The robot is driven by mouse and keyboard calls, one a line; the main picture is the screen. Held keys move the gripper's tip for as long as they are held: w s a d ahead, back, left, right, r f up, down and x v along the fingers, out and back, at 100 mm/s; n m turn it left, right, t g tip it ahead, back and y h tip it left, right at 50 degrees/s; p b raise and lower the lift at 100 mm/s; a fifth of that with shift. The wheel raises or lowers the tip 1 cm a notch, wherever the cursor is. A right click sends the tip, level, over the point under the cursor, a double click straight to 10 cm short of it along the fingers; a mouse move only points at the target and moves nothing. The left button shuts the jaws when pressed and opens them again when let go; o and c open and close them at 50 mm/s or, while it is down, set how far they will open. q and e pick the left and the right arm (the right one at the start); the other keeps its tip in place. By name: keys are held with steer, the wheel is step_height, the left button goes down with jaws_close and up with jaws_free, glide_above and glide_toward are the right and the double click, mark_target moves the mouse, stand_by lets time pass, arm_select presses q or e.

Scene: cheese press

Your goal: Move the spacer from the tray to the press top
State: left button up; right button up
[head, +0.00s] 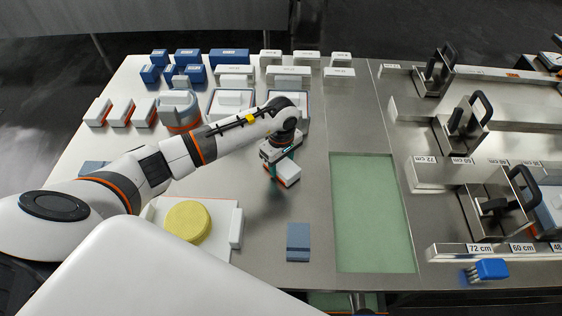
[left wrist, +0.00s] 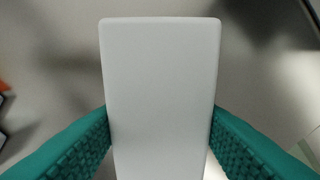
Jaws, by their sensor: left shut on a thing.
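My left gripper (head: 282,160) is shut on a white block (head: 288,173) with an orange-red edge low down, and I take this block to be the spacer. It is over the steel worktop, left of the green panel; I cannot tell whether it touches the worktop. In the left wrist view the block (left wrist: 160,90) fills the middle as a plain pale face, between the teal fingers of the gripper (left wrist: 160,145). I cannot tell for sure which things are the tray and the press top. My right gripper is not in view.
A yellow round cheese (head: 188,222) lies on a white board at lower left. A blue-grey block (head: 298,242) lies near the front. Several white and blue blocks stand at the back. Black-handled fixtures (head: 468,122) stand at right. The green panel (head: 372,215) is clear.

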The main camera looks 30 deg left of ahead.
arm_select(q)
steer(key=shift+f, duration=0.15)
steer(key=shift+f, duration=0.15)
steer(key=o, duration=1.1)
steer(key=shift+w+r, duration=0.1)
steer(key=shift+r, duration=0.35)
step_height(320, 180, up, 12)
steer(key=shift+f+b, duration=0.25)
steer(key=shift+b, duration=0.3)
